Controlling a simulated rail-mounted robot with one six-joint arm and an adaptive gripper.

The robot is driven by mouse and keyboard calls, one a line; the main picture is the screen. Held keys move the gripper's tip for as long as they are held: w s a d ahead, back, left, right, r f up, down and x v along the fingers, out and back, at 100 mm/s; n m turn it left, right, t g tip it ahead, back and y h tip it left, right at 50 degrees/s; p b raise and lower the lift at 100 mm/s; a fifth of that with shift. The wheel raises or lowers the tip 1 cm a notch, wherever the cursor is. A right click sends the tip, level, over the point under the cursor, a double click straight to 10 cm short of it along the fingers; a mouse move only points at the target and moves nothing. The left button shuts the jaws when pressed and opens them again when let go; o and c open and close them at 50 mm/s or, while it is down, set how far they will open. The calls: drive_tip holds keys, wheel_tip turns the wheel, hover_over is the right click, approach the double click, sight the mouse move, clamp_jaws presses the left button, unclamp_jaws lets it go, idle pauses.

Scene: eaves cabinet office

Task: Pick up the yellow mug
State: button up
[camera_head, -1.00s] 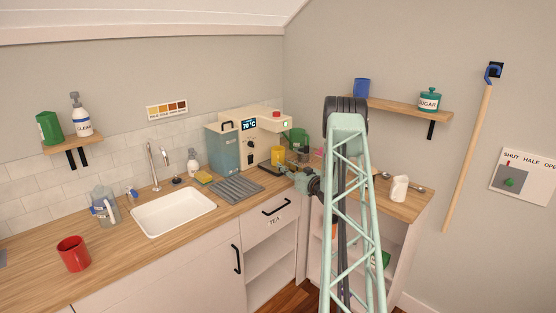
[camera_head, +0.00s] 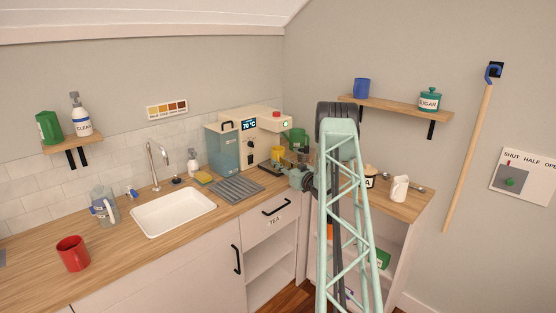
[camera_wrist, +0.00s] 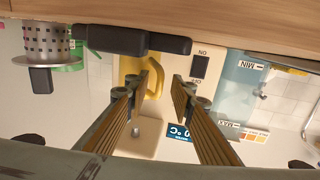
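The yellow mug (camera_head: 278,154) stands on the base of the coffee machine at the back corner of the counter. In the wrist view, which looks upside down, the yellow mug (camera_wrist: 129,68) and its handle lie ahead of my gripper (camera_wrist: 161,82). The handle shows in the gap between the fingers, nearer the left one, which covers part of the mug. The fingers are apart and empty. In the head view my gripper (camera_head: 274,166) is small and close in front of the mug; contact cannot be told.
The coffee machine (camera_head: 225,149) stands behind and left of my gripper. A green watering can (camera_head: 298,138) is right of the mug. A drying mat (camera_head: 237,189), sink (camera_head: 174,213) and red mug (camera_head: 72,253) are further left. A white jug (camera_head: 399,188) stands at right.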

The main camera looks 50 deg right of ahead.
drive_tip(key=shift+c, duration=0.2)
clamp_jaws()
drive_tip(key=shift+r, duration=0.25)
drive_tip(key=shift+r, duration=1.6)
drive_tip(key=r+p+v, duration=0.1)
drive_tip(key=v, duration=1.5)
drive_tip(key=shift+d+r, duration=0.1)
